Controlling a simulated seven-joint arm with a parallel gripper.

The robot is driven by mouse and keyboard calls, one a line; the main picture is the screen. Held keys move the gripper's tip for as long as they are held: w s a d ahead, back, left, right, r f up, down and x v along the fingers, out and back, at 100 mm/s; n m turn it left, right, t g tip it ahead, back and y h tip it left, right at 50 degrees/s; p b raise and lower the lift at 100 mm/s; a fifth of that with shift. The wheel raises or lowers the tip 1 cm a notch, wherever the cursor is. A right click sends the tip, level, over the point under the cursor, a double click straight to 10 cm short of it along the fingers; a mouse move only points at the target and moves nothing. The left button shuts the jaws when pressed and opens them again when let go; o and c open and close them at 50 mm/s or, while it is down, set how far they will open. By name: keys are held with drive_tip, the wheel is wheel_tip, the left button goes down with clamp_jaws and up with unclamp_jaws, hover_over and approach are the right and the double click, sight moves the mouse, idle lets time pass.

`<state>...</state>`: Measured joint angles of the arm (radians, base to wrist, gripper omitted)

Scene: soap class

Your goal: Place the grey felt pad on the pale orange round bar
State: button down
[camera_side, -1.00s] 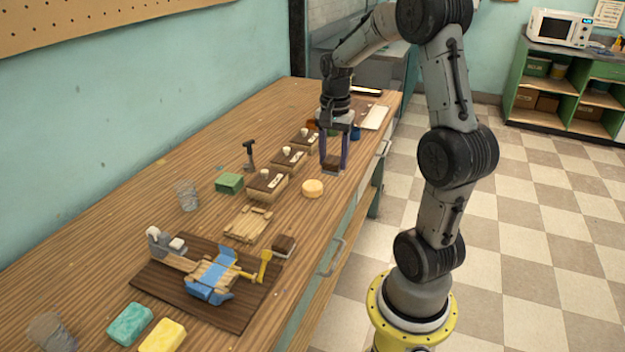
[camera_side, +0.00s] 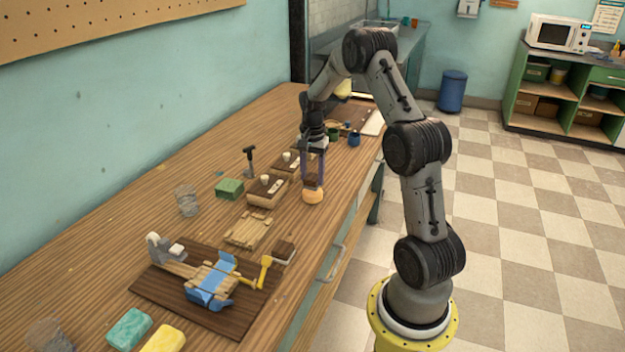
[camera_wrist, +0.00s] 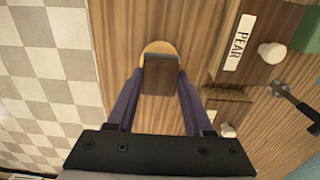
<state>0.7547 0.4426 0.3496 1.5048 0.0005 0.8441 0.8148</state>
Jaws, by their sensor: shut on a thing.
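My gripper (camera_side: 313,176) is shut on a small dark brown block, which I take to be the grey felt pad (camera_wrist: 161,76); its grey face is not clear now. In the side view the held pad (camera_side: 312,183) is directly above the pale orange round bar (camera_side: 313,197). I cannot tell whether they touch. In the wrist view the purple fingers hold the pad's two sides, and the pad covers much of the bar (camera_wrist: 157,47), whose rim shows beyond it.
A wooden block labelled PEAR (camera_wrist: 262,35) stands close to the right in the wrist view.

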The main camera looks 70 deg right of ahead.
drive_tip(key=shift+f, duration=0.8)
drive_tip(key=shift+c, duration=1.5)
unclamp_jaws()
drive_tip(key=shift+f, duration=0.15)
